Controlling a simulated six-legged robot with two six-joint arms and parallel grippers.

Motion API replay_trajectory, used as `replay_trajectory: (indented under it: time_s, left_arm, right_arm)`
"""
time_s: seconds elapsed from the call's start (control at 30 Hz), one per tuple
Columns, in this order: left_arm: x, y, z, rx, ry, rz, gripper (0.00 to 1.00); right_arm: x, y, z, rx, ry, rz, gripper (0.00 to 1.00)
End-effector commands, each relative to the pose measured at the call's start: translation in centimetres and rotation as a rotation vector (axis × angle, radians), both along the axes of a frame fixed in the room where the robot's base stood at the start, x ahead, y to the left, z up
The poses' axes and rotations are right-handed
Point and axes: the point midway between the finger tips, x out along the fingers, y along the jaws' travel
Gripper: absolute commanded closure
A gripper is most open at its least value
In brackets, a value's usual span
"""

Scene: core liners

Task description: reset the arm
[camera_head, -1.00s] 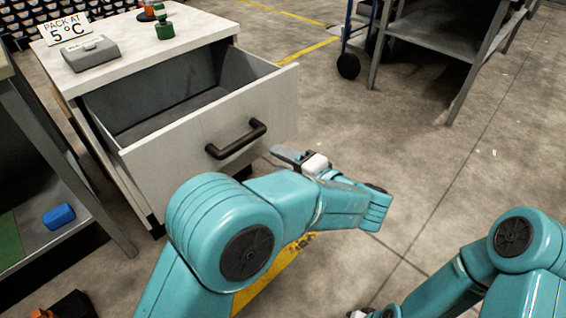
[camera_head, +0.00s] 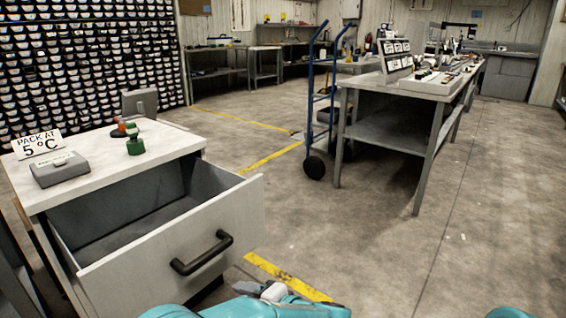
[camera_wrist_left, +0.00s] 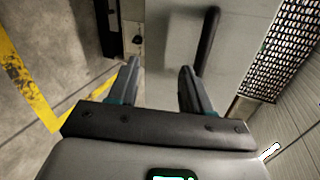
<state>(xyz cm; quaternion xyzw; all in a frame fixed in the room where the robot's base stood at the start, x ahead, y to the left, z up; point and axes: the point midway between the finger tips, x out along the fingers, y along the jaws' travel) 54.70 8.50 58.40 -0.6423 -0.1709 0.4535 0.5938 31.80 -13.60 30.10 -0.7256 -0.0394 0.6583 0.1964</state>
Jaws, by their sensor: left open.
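My left gripper (camera_wrist_left: 160,88) is open and its jaws are empty in the left wrist view. The drawer's pale front (camera_wrist_left: 170,40) and dark handle (camera_wrist_left: 207,42) lie beyond the fingertips, and the handle is not between the fingers. In the head view, part of my teal left arm (camera_head: 255,304) shows at the bottom edge, below the drawer handle (camera_head: 203,253). Only a sliver of my right arm (camera_head: 508,313) shows at the bottom right; its gripper is out of view.
The drawer (camera_head: 215,222) stands pulled open and looks empty. On its cabinet top (camera_head: 100,158) are a grey box (camera_head: 60,169), a "PACK AT 5 °C" sign (camera_head: 38,144) and a green object (camera_head: 135,145). A blue hand truck (camera_head: 314,165) stands by a metal bench (camera_head: 415,85). Open floor lies right.

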Motion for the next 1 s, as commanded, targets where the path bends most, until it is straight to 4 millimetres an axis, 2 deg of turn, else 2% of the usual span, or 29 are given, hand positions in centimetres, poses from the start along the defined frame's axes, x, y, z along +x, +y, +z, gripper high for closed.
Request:
replay_trajectory:
  time_s: [0.03, 0.07, 0.1, 0.17, 0.2, 0.27, 0.3, 0.4, 0.5, 0.6, 0.73, 0.83, 0.87, 0.9, 1.0]
  left_arm:
    - [-0.8, 1.4, -3.4, -0.050, 0.111, 0.010, 0.51]
    - [-1.6, 2.0, -5.6, -0.095, 0.188, 0.014, 0.51]
    - [-2.9, 2.8, -8.7, -0.162, 0.291, 0.024, 0.51]
    - [-5.5, 3.7, -13.0, -0.284, 0.437, 0.045, 0.51]
    - [-7.5, 4.0, -15.8, -0.379, 0.527, 0.065, 0.51]
    - [-11.1, 4.1, -19.5, -0.545, 0.649, 0.107, 0.51]
    - [-13.7, 3.8, -21.7, -0.678, 0.713, 0.146, 0.51]
    - [-18.8, 2.2, -25.1, -1.009, 0.775, 0.264, 0.51]
    - [-21.3, 1.0, -26.5, -1.267, 0.710, 0.391, 0.51]
    - [-22.2, 1.1, -27.2, -1.434, 0.583, 0.509, 0.51]
    - [-22.7, 2.7, -27.9, -1.546, 0.380, 0.652, 0.51]
    - [-23.2, 4.9, -28.3, -1.566, 0.216, 0.754, 0.51]
    - [-23.3, 5.6, -28.1, -1.562, 0.174, 0.775, 0.51]
    - [-23.1, 5.2, -25.6, -1.564, 0.190, 0.758, 0.51]
    - [-23.2, 5.0, -23.0, -1.562, 0.200, 0.756, 0.51]
  right_arm:
    - [0.0, 0.0, 0.0, 0.000, 0.000, 0.000, 0.57]
    - [0.0, 0.0, 0.0, 0.000, 0.000, 0.000, 0.57]
    - [0.0, 0.0, 0.0, 0.000, 0.000, 0.000, 0.57]
    - [0.0, 0.0, 0.0, 0.000, 0.000, 0.000, 0.57]
    - [0.0, 0.0, 0.0, 0.000, 0.000, 0.000, 0.57]
    - [0.0, 0.0, 0.0, 0.000, 0.000, 0.000, 0.57]
    - [0.0, 0.0, 0.0, 0.000, 0.000, 0.000, 0.57]
    - [0.0, 0.0, 0.0, 0.000, 0.000, 0.000, 0.57]
    - [0.0, 0.0, 0.0, 0.000, 0.000, 0.000, 0.57]
    - [0.0, 0.0, 0.0, 0.000, 0.000, 0.000, 0.57]
    - [0.0, 0.0, 0.0, 0.000, 0.000, 0.000, 0.57]
    - [0.0, 0.0, 0.0, 0.000, 0.000, 0.000, 0.57]
    - [0.0, 0.0, 0.4, 0.000, 0.000, 0.000, 0.57]
    - [-0.1, 0.1, 2.7, 0.001, 0.004, 0.001, 0.57]
    - [-0.3, 0.2, 5.4, 0.002, 0.006, 0.007, 0.57]
